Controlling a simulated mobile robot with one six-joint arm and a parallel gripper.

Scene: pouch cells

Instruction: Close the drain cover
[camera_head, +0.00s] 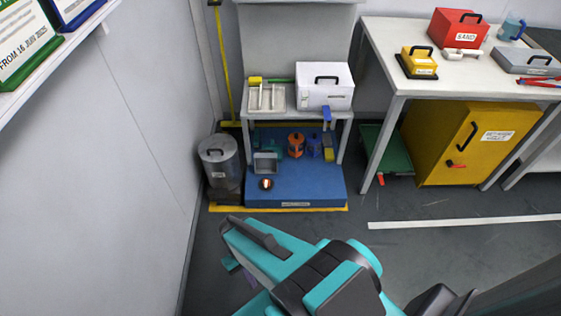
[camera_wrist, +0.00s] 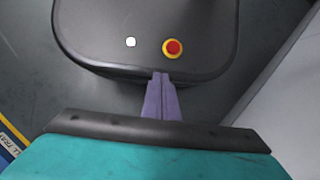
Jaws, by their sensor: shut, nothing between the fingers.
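I cannot pick out a drain cover for certain in either view. A low blue spill tray (camera_head: 318,190) with a front label stands on the floor under a small bench, and a small round red-and-white piece (camera_head: 266,184) is at its front left. A green flat panel (camera_head: 372,142) lies low under the right table, with a red handle-like piece (camera_head: 380,179) at its front. My gripper (camera_wrist: 161,76) shows purple fingers in the wrist view, shut and empty, above a dark body with a red button. In the head view the fingers are mostly hidden by my teal arm.
On the blue tray stand a grey box (camera_head: 265,162), an orange container (camera_head: 296,145) and blue items. A grey bin (camera_head: 219,160) is left of it, against the wall. A yellow cabinet (camera_head: 440,135) stands under the right table. The grey floor before the tray is clear.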

